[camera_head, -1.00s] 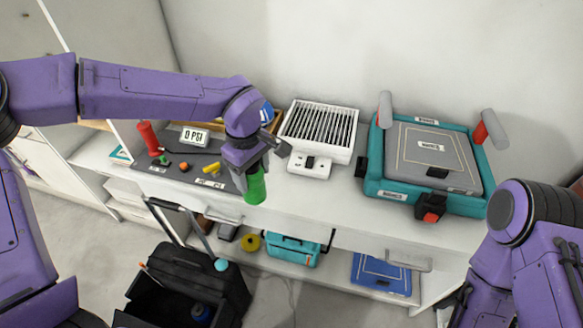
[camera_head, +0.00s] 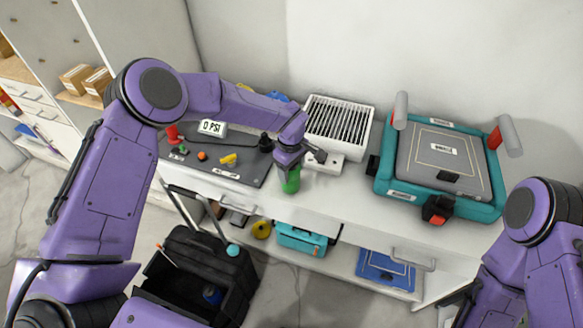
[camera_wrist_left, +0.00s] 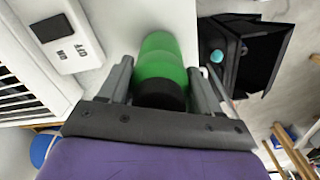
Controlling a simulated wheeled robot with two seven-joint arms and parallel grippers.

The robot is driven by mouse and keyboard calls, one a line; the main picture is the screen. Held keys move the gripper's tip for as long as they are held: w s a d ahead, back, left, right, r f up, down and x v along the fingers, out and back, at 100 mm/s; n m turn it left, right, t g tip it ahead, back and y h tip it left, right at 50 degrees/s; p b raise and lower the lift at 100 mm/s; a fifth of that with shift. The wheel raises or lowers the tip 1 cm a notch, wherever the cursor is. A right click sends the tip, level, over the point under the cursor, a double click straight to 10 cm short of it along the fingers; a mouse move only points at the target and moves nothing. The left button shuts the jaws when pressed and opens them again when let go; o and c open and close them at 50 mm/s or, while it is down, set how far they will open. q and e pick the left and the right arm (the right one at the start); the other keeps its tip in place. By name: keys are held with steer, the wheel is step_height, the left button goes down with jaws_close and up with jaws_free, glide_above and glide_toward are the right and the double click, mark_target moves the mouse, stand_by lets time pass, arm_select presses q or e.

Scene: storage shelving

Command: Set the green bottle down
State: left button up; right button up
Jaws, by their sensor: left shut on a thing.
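The green bottle (camera_head: 290,182) hangs from my left gripper (camera_head: 290,166) over the front part of the white counter (camera_head: 345,204). In the left wrist view, the green bottle (camera_wrist_left: 160,58) with its black top sits between the two fingers of my left gripper (camera_wrist_left: 160,80), which is shut on it. I cannot tell for sure whether its base touches the counter. My right arm (camera_head: 535,240) shows at the lower right; its fingers cannot be made out clearly.
An open black toolbox (camera_head: 205,265) stands on the floor at the counter's front.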

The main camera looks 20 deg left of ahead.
arm_select(q)
steer(key=shift+f, duration=0.2)
steer(key=o, duration=1.2)
steer(key=shift+r, duration=0.1)
steer(key=shift+o, duration=0.2)
steer(key=shift+r, duration=0.65)
step_height(320, 180, up, 11)
steer(key=shift+s+a+b, duration=0.1)
steer(key=shift+s+b, duration=0.05)
steer(key=shift+b, duration=1.1)
